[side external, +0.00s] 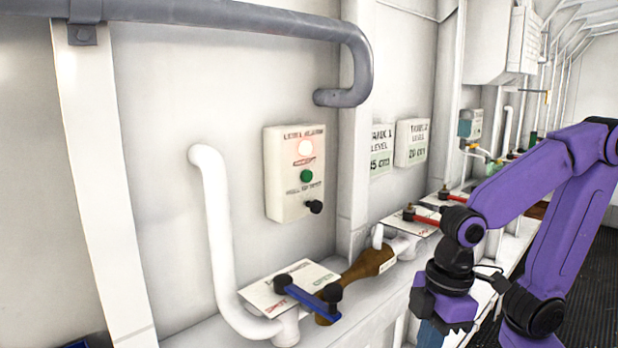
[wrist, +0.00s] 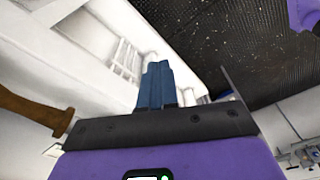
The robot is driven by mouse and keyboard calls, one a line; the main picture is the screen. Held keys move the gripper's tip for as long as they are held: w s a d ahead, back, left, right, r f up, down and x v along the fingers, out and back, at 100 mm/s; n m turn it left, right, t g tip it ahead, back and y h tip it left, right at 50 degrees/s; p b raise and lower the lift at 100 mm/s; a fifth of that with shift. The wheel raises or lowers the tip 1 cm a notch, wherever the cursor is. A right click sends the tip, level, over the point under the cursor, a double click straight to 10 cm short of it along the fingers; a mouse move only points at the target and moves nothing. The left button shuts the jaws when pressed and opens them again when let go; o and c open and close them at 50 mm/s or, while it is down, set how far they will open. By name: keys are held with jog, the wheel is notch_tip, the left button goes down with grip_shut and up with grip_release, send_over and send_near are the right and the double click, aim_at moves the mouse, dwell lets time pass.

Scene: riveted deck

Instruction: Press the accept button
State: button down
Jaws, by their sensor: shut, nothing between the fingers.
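A cream level alarm box (side external: 293,172) is fixed to the white wall in the side view. I cannot read which of these is labelled accept. My gripper (side external: 432,335) hangs low, to the right of the box and well apart from it. Its blue fingers also show in the wrist view (wrist: 157,84), shut together with nothing between them. The box does not show clearly in the wrist view.
A blue-handled valve (side external: 308,296) and a brown wooden handle (side external: 362,272) sit on the ledge below the box. Red-handled valves (side external: 424,219) stand further back. A white pipe (side external: 215,235) rises left of the box, and a grey pipe (side external: 342,97) bends down above it.

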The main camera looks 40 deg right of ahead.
aim_at(307, 176)
jog(key=w+d+r+m+t, duration=0.2)
jog(key=w+d+r+t, duration=0.1)
jog(key=w+r, duration=0.7)
jog(key=w+d+r+m+t+y, duration=0.1)
jog(key=w+d+r+m+t, duration=0.1)
jog(key=w+r+t, duration=0.3)
jog(key=shift+w+d+r+y, duration=0.3)
jog(key=shift+w+d+r, duration=0.55)
jog(key=shift+w+r, duration=1.55)
jog(key=w, duration=0.8)
jog(key=shift+w, duration=0.35)
jog(key=shift+w, duration=0.1)
jog(key=shift+w, duration=0.3)
